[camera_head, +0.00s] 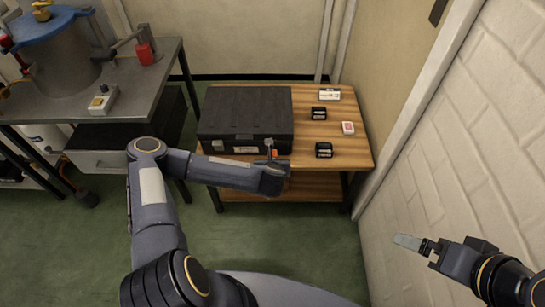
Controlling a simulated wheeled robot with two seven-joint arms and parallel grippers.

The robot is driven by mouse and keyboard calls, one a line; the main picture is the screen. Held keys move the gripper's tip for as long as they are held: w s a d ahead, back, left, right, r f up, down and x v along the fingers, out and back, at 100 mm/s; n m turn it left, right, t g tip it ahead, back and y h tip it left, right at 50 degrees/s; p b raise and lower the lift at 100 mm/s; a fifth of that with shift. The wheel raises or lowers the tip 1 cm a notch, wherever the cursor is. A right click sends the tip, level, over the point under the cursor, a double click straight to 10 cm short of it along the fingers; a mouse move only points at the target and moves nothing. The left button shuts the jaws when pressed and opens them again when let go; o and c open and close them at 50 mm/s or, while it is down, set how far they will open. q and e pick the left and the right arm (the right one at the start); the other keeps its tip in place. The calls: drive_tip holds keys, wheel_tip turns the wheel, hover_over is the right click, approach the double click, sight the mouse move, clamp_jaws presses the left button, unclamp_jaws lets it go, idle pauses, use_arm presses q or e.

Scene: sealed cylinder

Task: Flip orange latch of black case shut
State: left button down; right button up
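The black case (245,108) stands with its lid down on the wooden table. A small orange piece that looks like the orange latch (269,142) shows at the right of its front face; its exact position, open or shut, is too small to tell. A metallic latch (217,145) is at the left of the front. My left gripper (273,153) is right in front of the orange latch, close to it; contact and finger opening are unclear.
Several small black and white boxes (324,150) and a red-and-white pack (348,128) lie on the wooden table (340,172) right of the case. A metal bench (140,88) with a large grey vessel (62,68) stands at left. The white brick wall (465,150) bounds the right.

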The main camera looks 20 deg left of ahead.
use_arm(q)
drive_tip(key=r+g+p, duration=0.1)
drive_tip(key=p, duration=0.1)
drive_tip(key=w+g+h+p, duration=0.1)
drive_tip(key=g+p, duration=0.1)
drive_tip(key=p, duration=0.1)
drive_tip(key=shift+w+a+r, duration=0.1)
drive_tip(key=shift+a+r, duration=0.05)
drive_tip(key=shift+r, duration=0.25)
use_arm(e)
wheel_tip(320, 180, up, 7)
use_arm(q)
drive_tip(key=shift+r, duration=0.1)
use_arm(e)
drive_tip(key=shift+r, duration=0.2)
use_arm(q)
drive_tip(key=shift+r+p, duration=0.75)
drive_tip(key=shift+p, duration=0.05)
use_arm(e)
drive_tip(key=shift+r, duration=0.8)
drive_tip(key=shift+s, duration=0.1)
